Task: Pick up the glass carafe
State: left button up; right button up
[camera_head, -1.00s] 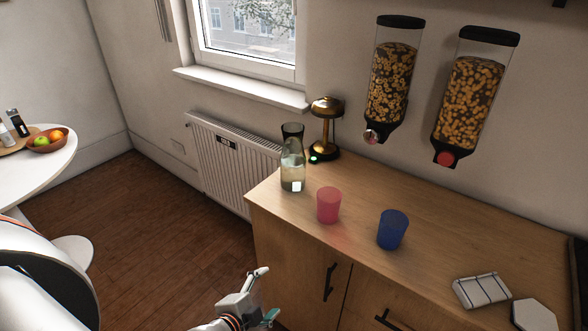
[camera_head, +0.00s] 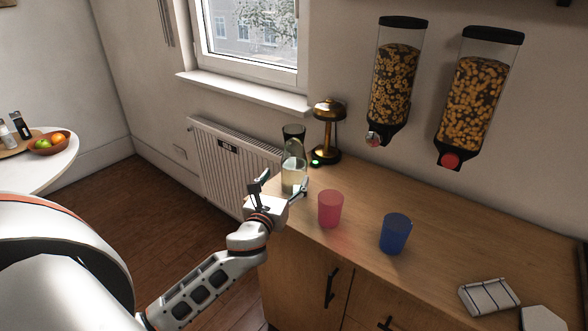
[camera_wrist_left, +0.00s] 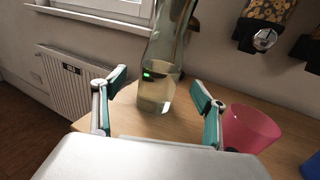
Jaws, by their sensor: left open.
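The glass carafe (camera_head: 293,165) stands upright at the left end of the wooden counter, partly filled with clear liquid and with a dark top. My left gripper (camera_head: 279,182) is in front of it, open and empty. In the left wrist view the carafe (camera_wrist_left: 160,82) stands beyond and between the two spread fingers of the gripper (camera_wrist_left: 158,90), and its top is cut off. I cannot tell the exact gap between fingers and glass. My right gripper is not in view.
A pink cup (camera_head: 330,208) stands just right of the gripper, with a blue cup (camera_head: 395,233) farther right. A brass lamp (camera_head: 327,130) stands behind the carafe. Two cereal dispensers (camera_head: 395,85) hang on the wall. The counter (camera_head: 440,240) is clear around the blue cup.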

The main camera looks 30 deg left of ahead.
aim_at(290, 170)
pick_arm(q)
jog(key=x, duration=0.6)
jog(key=shift+d, duration=0.15)
jog(key=shift+s, duration=0.1)
jog(key=c, duration=2)
jog(key=shift+r, duration=0.15)
